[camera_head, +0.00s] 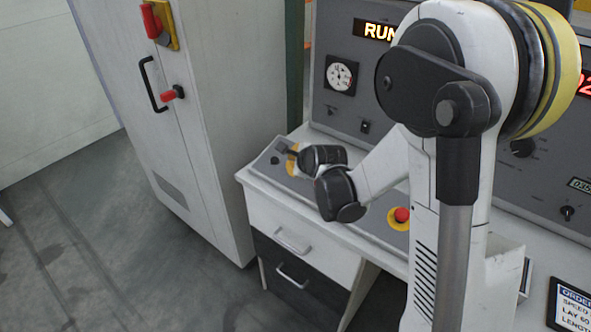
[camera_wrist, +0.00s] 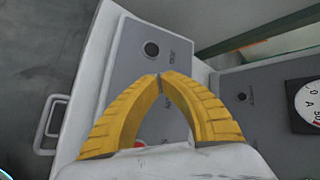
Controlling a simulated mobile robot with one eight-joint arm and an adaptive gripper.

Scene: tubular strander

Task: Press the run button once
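My gripper (camera_head: 291,157) is over the left end of the sloped control panel (camera_head: 263,165) in the head view. In the wrist view its yellow fingers (camera_wrist: 159,75) meet at the tips, with nothing seen between the tips. A bit of a red part (camera_wrist: 139,144) shows between the fingers, mostly hidden. I cannot tell which control is the run button. Whether the fingertips touch the panel is unclear.
A lit "RUN" display (camera_head: 380,31) and a gauge (camera_head: 341,76) are on the upright panel behind. A red emergency stop button (camera_head: 402,214) on yellow sits further right on the sloped panel. A tall cabinet (camera_head: 165,110) stands at left. Drawers (camera_head: 296,262) are below.

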